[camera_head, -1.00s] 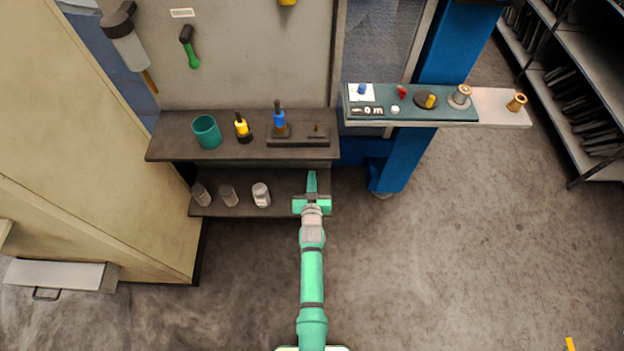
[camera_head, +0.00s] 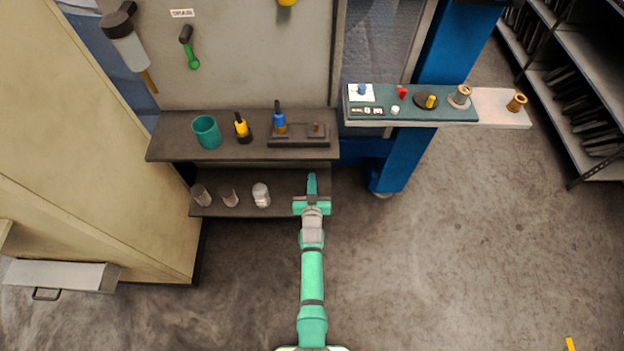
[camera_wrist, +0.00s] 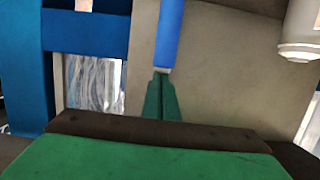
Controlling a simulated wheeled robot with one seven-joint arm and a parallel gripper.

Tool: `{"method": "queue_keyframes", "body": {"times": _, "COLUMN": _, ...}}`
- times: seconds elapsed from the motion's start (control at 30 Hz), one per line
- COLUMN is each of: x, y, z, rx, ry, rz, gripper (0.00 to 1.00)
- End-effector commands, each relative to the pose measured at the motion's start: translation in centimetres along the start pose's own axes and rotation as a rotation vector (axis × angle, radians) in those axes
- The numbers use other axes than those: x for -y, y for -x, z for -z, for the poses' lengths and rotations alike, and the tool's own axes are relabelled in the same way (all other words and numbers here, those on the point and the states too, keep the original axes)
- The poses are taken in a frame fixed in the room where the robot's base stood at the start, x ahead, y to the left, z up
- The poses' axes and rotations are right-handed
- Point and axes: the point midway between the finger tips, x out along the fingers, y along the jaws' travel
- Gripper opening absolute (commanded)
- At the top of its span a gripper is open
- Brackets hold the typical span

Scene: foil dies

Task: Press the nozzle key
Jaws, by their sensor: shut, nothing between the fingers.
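My gripper (camera_head: 311,178) is shut and empty, with its green fingers together. It hangs over the right end of the lower dark shelf, left of and below the control panel (camera_head: 435,113). The closed fingers (camera_wrist: 160,98) also show in the wrist view. The panel carries a row of small keys (camera_head: 367,110), a blue button (camera_head: 361,89) on a white plate, a red control (camera_head: 402,92), a pale button (camera_head: 395,110) and a black dial with a yellow grip (camera_head: 430,101). Their labels are too small to read, so I cannot tell which one is the nozzle key.
The upper shelf (camera_head: 175,146) holds a teal cup (camera_head: 206,132), a yellow-and-black bottle (camera_head: 242,128) and a blue-handled tool (camera_head: 279,119). Several small containers stand on the lower shelf (camera_head: 280,208). A blue post (camera_head: 405,155) stands below the panel.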

Motion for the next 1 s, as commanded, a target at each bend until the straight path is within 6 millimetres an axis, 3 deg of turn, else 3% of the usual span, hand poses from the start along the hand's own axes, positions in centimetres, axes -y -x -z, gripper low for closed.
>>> {"method": "queue_keyframes", "body": {"times": 0.03, "x": 0.1, "y": 0.4, "z": -1.4, "rx": 0.028, "ry": 0.001, "rz": 0.001, "gripper": 0.0}}
{"method": "queue_keyframes", "body": {"times": 0.23, "x": -0.2, "y": 0.6, "z": -0.6, "rx": 0.025, "ry": 0.0, "rz": -0.002, "gripper": 0.0}}
{"method": "queue_keyframes", "body": {"times": 0.47, "x": -1.2, "y": 1.3, "z": 3.9, "rx": 0.004, "ry": -0.005, "rz": -0.017, "gripper": 0.0}}
{"method": "queue_keyframes", "body": {"times": 0.8, "x": -1.0, "y": 7.7, "z": 3.7, "rx": 0.003, "ry": -0.003, "rz": -0.016, "gripper": 0.0}}
{"method": "queue_keyframes", "body": {"times": 1.0, "x": -0.7, "y": 10.1, "z": 3.9, "rx": 0.002, "ry": -0.002, "rz": -0.012, "gripper": 0.0}}
